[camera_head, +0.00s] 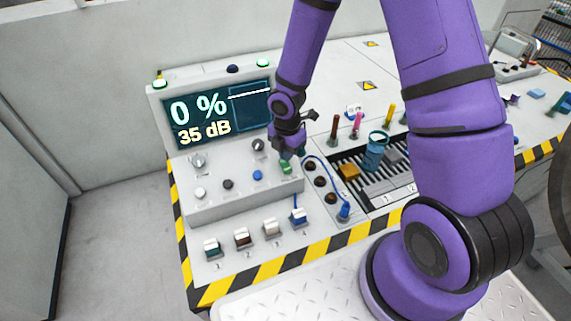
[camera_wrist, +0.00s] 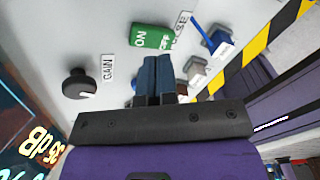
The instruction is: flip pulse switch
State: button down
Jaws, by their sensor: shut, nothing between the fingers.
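The pulse switch is a green rocker (camera_wrist: 151,37) marked ON, beside a label whose visible letters end in "SE", in the wrist view. In the head view the green switch (camera_head: 285,168) sits at the right end of the raised grey control box, partly hidden by my gripper. My gripper (camera_wrist: 157,62) is shut and empty, its dark blue fingertips just short of the switch in the wrist view. In the head view my gripper (camera_head: 287,153) is directly above the switch. I cannot tell whether the tips touch it.
A GAIN knob (camera_wrist: 79,84) stands beside my fingers. The display (camera_head: 218,112) reads 0 % and 35 dB. Several numbered connectors (camera_head: 243,237) line the front, and a blue cable (camera_head: 329,174) loops right of the switch. A slotted tray (camera_head: 378,190) with a blue cup (camera_head: 375,153) lies further right.

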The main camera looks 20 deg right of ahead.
aim_at(287, 167)
jog(key=shift+f, duration=1.7)
dwell(1.5)
jog(key=shift+r, duration=3.5)
